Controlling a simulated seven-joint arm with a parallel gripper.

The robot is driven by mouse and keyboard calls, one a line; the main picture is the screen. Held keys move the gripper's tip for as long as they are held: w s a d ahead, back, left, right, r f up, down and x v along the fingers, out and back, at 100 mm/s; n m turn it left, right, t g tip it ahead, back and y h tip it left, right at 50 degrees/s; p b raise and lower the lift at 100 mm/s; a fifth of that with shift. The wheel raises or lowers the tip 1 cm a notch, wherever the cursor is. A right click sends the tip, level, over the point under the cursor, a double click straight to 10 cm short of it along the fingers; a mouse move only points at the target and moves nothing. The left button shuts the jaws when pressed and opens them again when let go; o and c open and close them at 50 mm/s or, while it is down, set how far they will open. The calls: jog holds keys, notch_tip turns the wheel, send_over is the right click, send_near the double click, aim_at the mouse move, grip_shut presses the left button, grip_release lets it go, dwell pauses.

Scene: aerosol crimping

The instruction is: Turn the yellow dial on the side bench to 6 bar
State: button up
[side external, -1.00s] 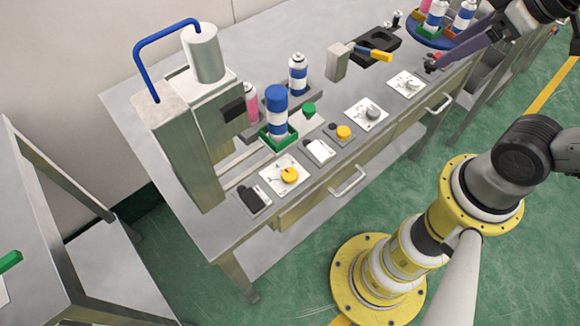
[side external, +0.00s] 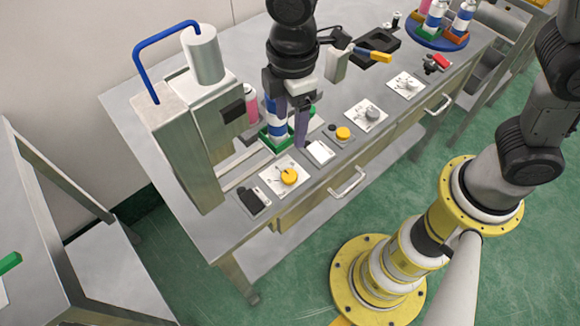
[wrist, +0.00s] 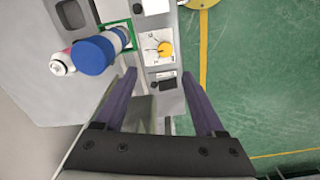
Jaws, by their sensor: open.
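The yellow dial (side external: 289,176) sits on a white marked plate (side external: 272,179) near the bench's front edge. It also shows in the wrist view (wrist: 165,49), just beyond my fingertips; its scale is too small to read.
A blue-capped can (wrist: 95,54) stands in a green holder (side external: 270,143) close to my fingers. The metal crimping machine (side external: 188,135) rises to the left. Another yellow knob (side external: 343,133) and a grey dial (side external: 372,114) line the front edge. A black tray (side external: 376,42) lies further back.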

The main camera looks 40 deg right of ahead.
aim_at(290, 175)
jog(key=f, duration=1.4)
jog(key=shift+s+a+f, duration=0.25)
jog(key=shift+s+a, duration=0.15)
grip_shut()
